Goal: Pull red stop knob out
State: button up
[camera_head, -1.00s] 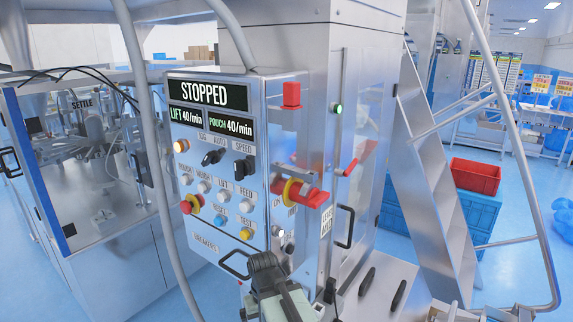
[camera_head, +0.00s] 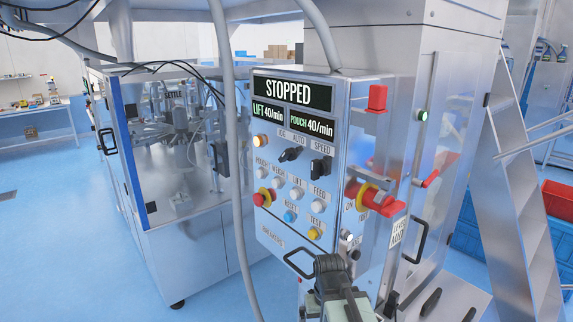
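The red stop knob (camera_head: 262,199) sits on a yellow collar at the lower left of the control panel (camera_head: 270,150). I cannot tell from here whether it is pushed in or out. The panel's display (camera_head: 287,91) reads STOPPED. My gripper (camera_head: 331,268) is at the bottom of the picture, below and to the right of the knob and apart from it. It shows as a dark grey end on my arm; its fingertips cannot be made out. A red handle on a yellow disc (camera_head: 367,195) is on the panel box's right side.
Several buttons and two black selector switches (camera_head: 290,154) surround the knob. A grey vertical pipe (camera_head: 231,130) runs just left of the panel. A black handle (camera_head: 300,263) is under it. A glazed machine (camera_head: 175,235) stands left; metal stairs (camera_head: 515,190) stand right. Blue floor is open at left.

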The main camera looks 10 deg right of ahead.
aim_at(259, 199)
jog(key=u, duration=1.6)
jog(key=i, duration=1)
jog(key=u, duration=0.6)
